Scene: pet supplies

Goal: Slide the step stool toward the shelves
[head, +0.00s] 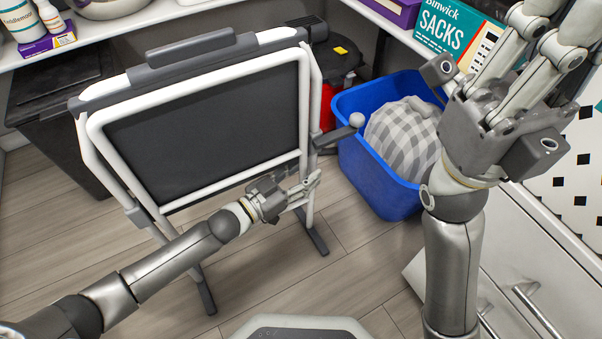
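The step stool (205,125) stands upright in the left and middle of the head view, with a white tube frame, a broad black panel and a grey top bar. Its dark feet rest on the wood floor. My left gripper (309,187) is low at the stool's right side, with its fingers overlapping the right leg. I cannot tell whether they touch it or how far they are apart. My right gripper (562,30) is raised at the upper right, with its fingers spread and empty, away from the stool. White shelves (160,17) run behind the stool.
A blue bin (375,185) holding a grey checked bundle (403,138) stands right of the stool. A dark bin (60,110) is behind it at the left. White drawers (545,270) stand at the right. Floor (60,235) is clear in front at the left.

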